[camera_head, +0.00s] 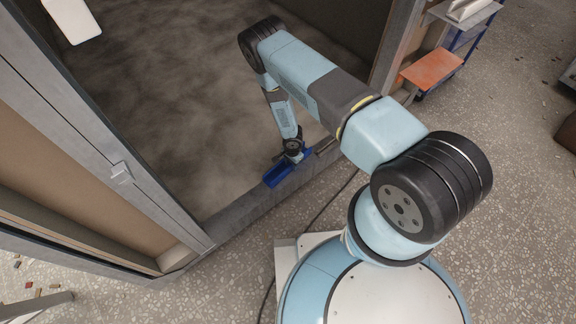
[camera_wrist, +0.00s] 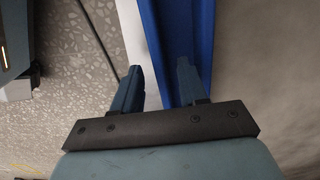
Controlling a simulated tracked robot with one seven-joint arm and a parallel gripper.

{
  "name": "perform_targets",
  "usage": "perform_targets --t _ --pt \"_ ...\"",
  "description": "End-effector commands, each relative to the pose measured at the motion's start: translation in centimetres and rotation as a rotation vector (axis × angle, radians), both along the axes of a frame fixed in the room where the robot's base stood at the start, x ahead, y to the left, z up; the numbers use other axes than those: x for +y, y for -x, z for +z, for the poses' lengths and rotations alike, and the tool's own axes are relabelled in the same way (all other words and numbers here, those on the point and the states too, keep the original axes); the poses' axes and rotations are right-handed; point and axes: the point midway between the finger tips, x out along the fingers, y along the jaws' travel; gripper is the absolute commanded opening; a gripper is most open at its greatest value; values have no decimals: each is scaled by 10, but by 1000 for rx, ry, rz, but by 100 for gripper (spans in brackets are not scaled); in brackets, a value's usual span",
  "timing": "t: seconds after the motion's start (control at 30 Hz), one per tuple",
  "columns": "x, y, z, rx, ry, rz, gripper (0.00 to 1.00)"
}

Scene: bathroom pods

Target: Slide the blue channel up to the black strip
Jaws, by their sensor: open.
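The blue channel (camera_head: 278,175) lies at the inner edge of the pod's front sill, below my arm. In the wrist view, the channel (camera_wrist: 190,25) runs away from me at the top. My gripper (camera_head: 292,158) is low at the channel's right part. In the wrist view my gripper (camera_wrist: 158,66) is open, its left finger outside the channel and its right finger over the trough. The channel's left wall appears to lie between them; contact cannot be told. A short dark strip (camera_head: 325,145), perhaps the black strip, lies right of the channel.
The grey sill (camera_head: 240,215) runs along the pod opening. A metal-framed pod wall (camera_head: 110,155) stands at left, and a post (camera_head: 395,45) at right. The pod floor (camera_head: 175,90) is mostly bare. A dark cable (camera_head: 325,205) lies outside on the speckled floor.

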Motion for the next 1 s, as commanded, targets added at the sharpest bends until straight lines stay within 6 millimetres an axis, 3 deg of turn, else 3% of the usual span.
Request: perform_targets --t 0.2,0.53,1.0 --pt "0 0 -12 0 0 0 43" --pt "0 0 -13 0 0 0 42" --pt "0 0 -13 0 0 -1 0"
